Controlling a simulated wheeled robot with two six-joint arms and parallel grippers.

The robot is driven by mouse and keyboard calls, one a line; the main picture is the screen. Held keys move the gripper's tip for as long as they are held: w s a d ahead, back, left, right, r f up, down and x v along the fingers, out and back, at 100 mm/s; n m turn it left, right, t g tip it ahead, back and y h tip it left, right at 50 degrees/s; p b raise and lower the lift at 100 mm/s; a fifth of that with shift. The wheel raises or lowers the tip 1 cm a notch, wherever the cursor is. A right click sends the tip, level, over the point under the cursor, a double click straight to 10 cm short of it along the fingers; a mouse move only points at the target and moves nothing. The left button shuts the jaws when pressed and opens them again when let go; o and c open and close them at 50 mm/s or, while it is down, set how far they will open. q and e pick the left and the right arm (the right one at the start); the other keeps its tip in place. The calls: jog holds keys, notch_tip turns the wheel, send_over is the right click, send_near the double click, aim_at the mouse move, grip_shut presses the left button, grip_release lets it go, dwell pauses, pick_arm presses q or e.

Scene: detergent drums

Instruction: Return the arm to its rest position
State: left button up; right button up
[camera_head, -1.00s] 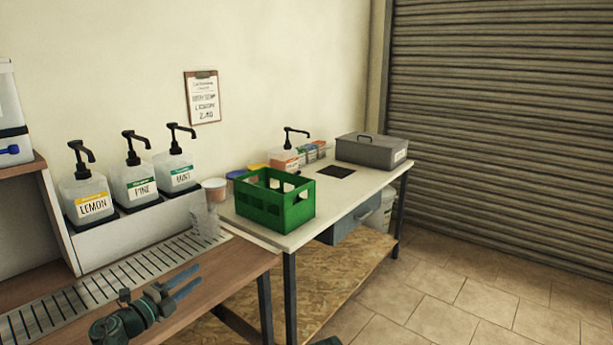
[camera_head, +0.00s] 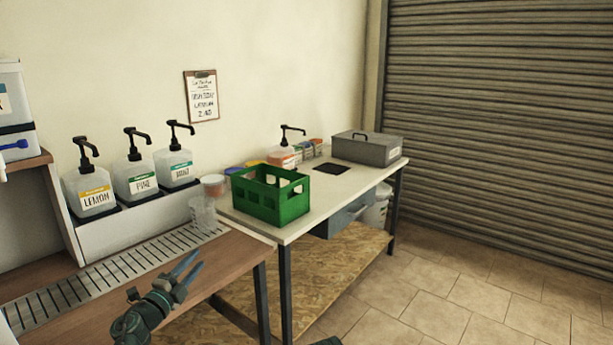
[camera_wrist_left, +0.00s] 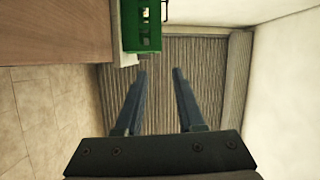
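My left gripper (camera_head: 188,276) is in the lower left of the head view, above the front of the wooden counter (camera_head: 221,265). In the left wrist view its two fingers (camera_wrist_left: 160,72) stand apart with nothing between them. The gripper is open and touches nothing that I can see. My right gripper cannot be made out in these frames.
Lemon (camera_head: 92,191), pine (camera_head: 135,178) and mint (camera_head: 177,166) pump bottles stand on a ledge behind the drip grate (camera_head: 110,277). A clear jug (camera_head: 203,212) stands at the grate's right end. A green crate (camera_head: 270,199) and a grey box (camera_head: 367,148) sit on the white table.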

pick_arm(q)
jog(key=s+d+f+n+g+y, duration=0.4)
jog(key=d+f+n+g+y, duration=0.1)
jog(key=f+n, duration=0.35)
jog(key=s+d+f+n+g+y, duration=0.3)
jog(key=d+f+n+g+y, duration=0.25)
jog(key=f+n, duration=0.3)
jog(key=s+d+f+g+h, duration=0.2)
jog(key=s+d+f+g, duration=0.3)
jog(key=s, duration=0.4)
jog(key=s+d+f+g+h, duration=0.1)
jog(key=s+d+f+g, duration=0.15)
jog(key=s+d, duration=0.65)
notch_tip(320, 180, up, 28)
jog(key=a+p, duration=0.1)
jog(key=p, duration=2.6)
jog(key=shift+s+a+m+p, duration=0.2)
jog(key=shift+a+m+p, duration=0.05)
jog(key=shift+m+p, duration=0.05)
